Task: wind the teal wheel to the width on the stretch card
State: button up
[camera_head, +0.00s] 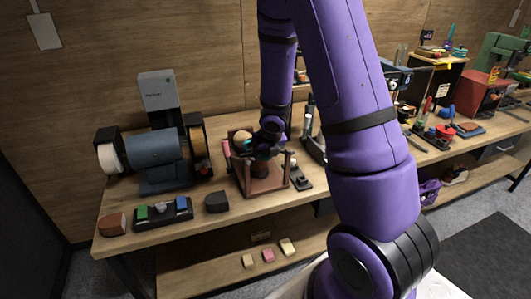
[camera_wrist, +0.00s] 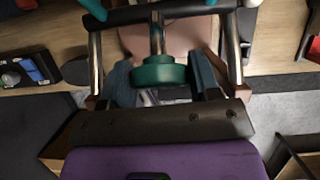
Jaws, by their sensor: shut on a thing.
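The teal wheel (camera_wrist: 158,72) sits on a metal screw shaft at the middle of the wrist view. My gripper (camera_wrist: 160,84) has one blue-grey finger on each side of the wheel and is shut on it. In the head view, my gripper (camera_head: 265,150) reaches down into a reddish-brown stretcher stand (camera_head: 268,187) on the bench. The arm and gripper hide most of the wheel there. I cannot make out a stretch card or any width mark in either view.
A blue-grey polishing machine (camera_head: 157,151) stands left of the stand. A tray with coloured blocks (camera_head: 163,214) and a dark block (camera_head: 217,202) lie in front. Bare bench (camera_head: 245,209) shows at the front edge. Shelves and tools crowd the right.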

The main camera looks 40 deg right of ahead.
jog(key=shift+m+y, duration=0.3)
jog(key=shift+d+m+t+y, duration=0.1)
jog(key=shift+m+t+y, duration=0.55)
jog(key=shift+m, duration=0.35)
jog(key=shift+m+t+y, duration=0.55)
jog(key=shift+m+y, duration=0.4)
jog(key=shift+m, duration=0.45)
jog(key=o, duration=0.9)
